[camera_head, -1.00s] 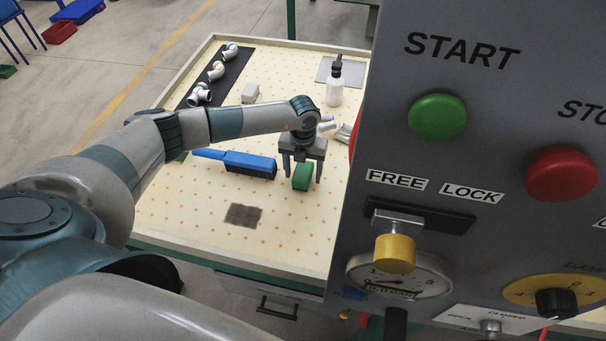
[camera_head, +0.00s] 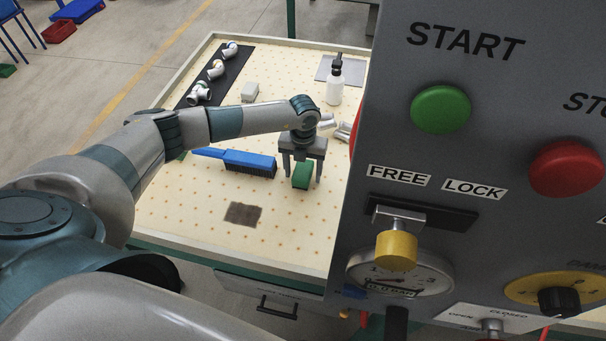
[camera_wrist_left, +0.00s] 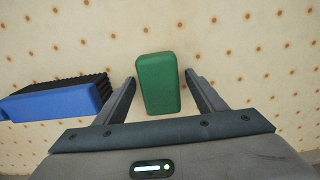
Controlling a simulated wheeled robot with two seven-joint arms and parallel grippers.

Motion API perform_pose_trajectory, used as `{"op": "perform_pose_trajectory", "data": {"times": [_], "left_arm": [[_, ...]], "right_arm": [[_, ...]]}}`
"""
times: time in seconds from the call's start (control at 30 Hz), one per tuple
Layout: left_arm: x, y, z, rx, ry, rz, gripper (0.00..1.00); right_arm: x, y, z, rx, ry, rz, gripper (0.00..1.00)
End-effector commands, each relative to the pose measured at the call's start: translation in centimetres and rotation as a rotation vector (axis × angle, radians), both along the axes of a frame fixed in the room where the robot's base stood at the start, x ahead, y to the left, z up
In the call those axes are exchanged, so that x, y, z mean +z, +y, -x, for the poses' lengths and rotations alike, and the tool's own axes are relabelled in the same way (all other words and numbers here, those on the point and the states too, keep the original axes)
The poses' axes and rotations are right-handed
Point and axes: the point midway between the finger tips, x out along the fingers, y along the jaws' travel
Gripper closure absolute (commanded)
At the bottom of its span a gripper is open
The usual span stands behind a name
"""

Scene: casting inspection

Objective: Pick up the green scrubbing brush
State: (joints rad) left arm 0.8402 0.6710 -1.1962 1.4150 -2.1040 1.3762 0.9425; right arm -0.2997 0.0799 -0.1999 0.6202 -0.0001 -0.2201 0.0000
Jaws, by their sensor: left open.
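The green scrubbing brush (camera_head: 302,175) is a small green block on the dotted tabletop, right of the blue brush. My left gripper (camera_head: 302,178) is above it, pointing down, with its two fingers apart on either side of the green brush. In the left wrist view, the green brush (camera_wrist_left: 158,83) lies between the tips of the open left gripper (camera_wrist_left: 160,85), with a gap visible on each side. Its underside is hidden. My right gripper is not in view.
A long blue brush (camera_head: 245,160) lies left of the green one, and close by in the left wrist view (camera_wrist_left: 55,101). A white bottle (camera_head: 335,85), a light block (camera_head: 250,92) and pipe fittings on a black mat (camera_head: 233,70) stand farther back. A grey control panel (camera_head: 480,120) blocks the right.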

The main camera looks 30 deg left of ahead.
Motion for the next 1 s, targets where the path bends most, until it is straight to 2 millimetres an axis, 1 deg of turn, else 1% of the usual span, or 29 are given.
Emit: {"op": "perform_pose_trajectory", "data": {"times": [0.2, 0.27, 0.3, 0.4, 0.7, 0.9, 0.93, 1.0], "left_arm": [[0.0, 0.0, 0.0, 0.000, 0.000, 0.000, 0.36], [0.0, 0.0, 0.0, 0.000, 0.000, 0.000, 0.50], [0.0, 0.0, 0.0, 0.000, 0.000, 0.000, 0.60], [0.0, 0.0, 0.0, 0.000, 0.000, 0.000, 0.83], [0.1, 0.0, 0.0, 0.000, 0.000, 0.000, 0.83], [0.8, 0.0, 0.0, 0.000, -0.001, 0.000, 0.83], [0.8, 0.0, -0.1, 0.000, -0.002, 0.000, 0.83], [1.6, 0.0, -0.1, -0.001, -0.003, 0.001, 0.83]], "right_arm": [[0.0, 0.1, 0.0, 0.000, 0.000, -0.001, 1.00], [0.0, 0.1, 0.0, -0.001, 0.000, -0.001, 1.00], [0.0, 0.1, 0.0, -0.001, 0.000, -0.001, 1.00], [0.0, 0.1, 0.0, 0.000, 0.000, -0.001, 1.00], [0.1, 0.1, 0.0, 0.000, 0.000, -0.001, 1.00], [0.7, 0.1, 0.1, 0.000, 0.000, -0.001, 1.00], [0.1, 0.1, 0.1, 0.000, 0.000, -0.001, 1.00], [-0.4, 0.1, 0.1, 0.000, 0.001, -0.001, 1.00]]}}
